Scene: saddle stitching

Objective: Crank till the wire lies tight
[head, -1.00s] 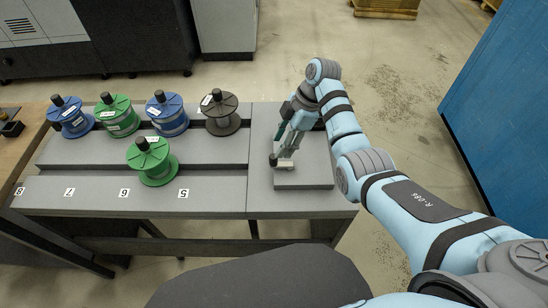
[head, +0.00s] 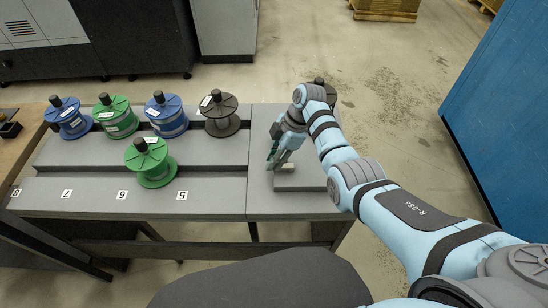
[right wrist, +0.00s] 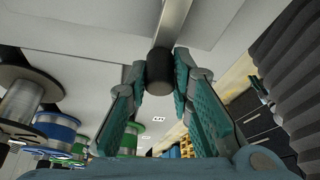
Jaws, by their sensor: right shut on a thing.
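My right gripper (head: 273,163) is over the right end of the bench, its fingers angled down to the left. In the right wrist view its two fingers (right wrist: 159,75) are closed around a dark round crank knob (right wrist: 159,66). The knob sits on a flat metal crank arm (right wrist: 174,20) that runs up out of the frame. In the head view the gripper hides the knob. I cannot make out the wire. My left gripper is not in view.
Blue (head: 70,122), green (head: 117,121), blue (head: 167,118) and grey (head: 220,118) spools stand along the back shelf. Another green spool (head: 150,165) stands in front. A blue wall (head: 500,110) stands at right.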

